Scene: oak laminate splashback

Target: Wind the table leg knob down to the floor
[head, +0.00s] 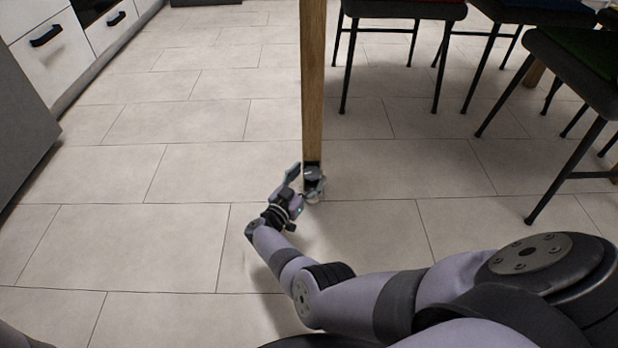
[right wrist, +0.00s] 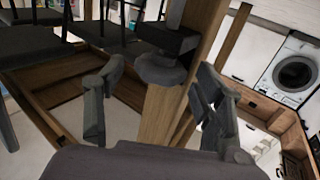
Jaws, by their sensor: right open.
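The wooden table leg (head: 313,80) stands upright in the middle of the head view. At its foot is a dark bracket with a small grey knob (head: 313,174), partly hidden by my gripper. My right gripper (head: 304,184) is low by the floor at the leg's foot, its fingers spread on either side of the knob. In the right wrist view the round grey knob (right wrist: 160,70) shows between the tips of the two open fingers, below a black bracket (right wrist: 168,40). I cannot tell whether the fingers touch it. My left gripper is not in view.
Chairs with dark legs (head: 560,165) stand to the right of the leg. White drawers (head: 45,40) with black handles line the left side. The tiled floor (head: 120,240) left of the leg is clear. A washing machine (right wrist: 293,75) shows in the right wrist view.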

